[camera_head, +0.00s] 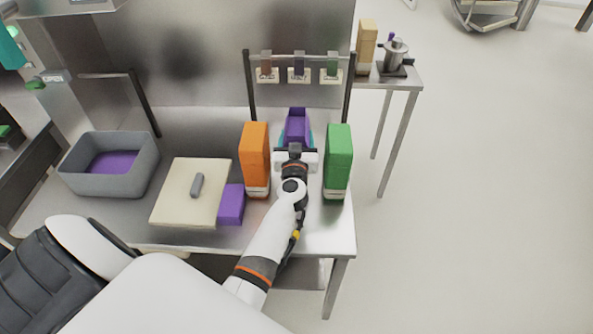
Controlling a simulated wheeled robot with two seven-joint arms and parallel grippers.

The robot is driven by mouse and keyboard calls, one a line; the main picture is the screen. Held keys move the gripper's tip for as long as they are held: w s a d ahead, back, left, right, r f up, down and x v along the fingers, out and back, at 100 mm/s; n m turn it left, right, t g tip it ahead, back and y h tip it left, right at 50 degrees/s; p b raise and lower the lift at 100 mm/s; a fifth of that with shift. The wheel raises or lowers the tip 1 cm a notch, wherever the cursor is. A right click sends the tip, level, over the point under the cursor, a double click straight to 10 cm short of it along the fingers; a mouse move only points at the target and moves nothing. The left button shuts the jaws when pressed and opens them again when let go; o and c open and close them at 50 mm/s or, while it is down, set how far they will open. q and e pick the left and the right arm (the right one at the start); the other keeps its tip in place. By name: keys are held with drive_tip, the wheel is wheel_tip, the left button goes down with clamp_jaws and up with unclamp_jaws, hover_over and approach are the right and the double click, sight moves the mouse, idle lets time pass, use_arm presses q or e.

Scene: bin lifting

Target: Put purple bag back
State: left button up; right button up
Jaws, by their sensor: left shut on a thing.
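The purple bag (297,124) stands between an orange carton and a green carton, near the back of the metal table. My left gripper (297,140) is shut on it from the front, with teal finger parts showing on either side. The bag's lower part is hidden behind the gripper, so I cannot tell whether it touches the table. The orange carton (256,156) stands upright just left of the gripper, and the green carton (338,160) stands upright just right of it. My right gripper is not in view.
A rail with three labelled holders (298,74) spans above the bag. A purple block (231,204) lies beside a pale board (180,208) bearing a small grey object. A grey bin (75,178) with purple contents stands at left. The table's right edge is near the green carton.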

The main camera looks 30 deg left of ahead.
use_arm(q)
wheel_tip(320, 180, down, 7)
drive_tip(key=b, duration=0.4)
drive_tip(key=shift+a, duration=0.1)
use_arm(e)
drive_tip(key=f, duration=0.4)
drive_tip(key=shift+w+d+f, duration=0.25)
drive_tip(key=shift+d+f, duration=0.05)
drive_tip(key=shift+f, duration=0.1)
use_arm(q)
drive_tip(key=shift+r, duration=0.1)
drive_tip(key=o, duration=1.2)
drive_tip(key=shift+f, duration=0.2)
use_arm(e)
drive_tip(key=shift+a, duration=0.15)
use_arm(q)
drive_tip(key=shift+r, duration=0.1)
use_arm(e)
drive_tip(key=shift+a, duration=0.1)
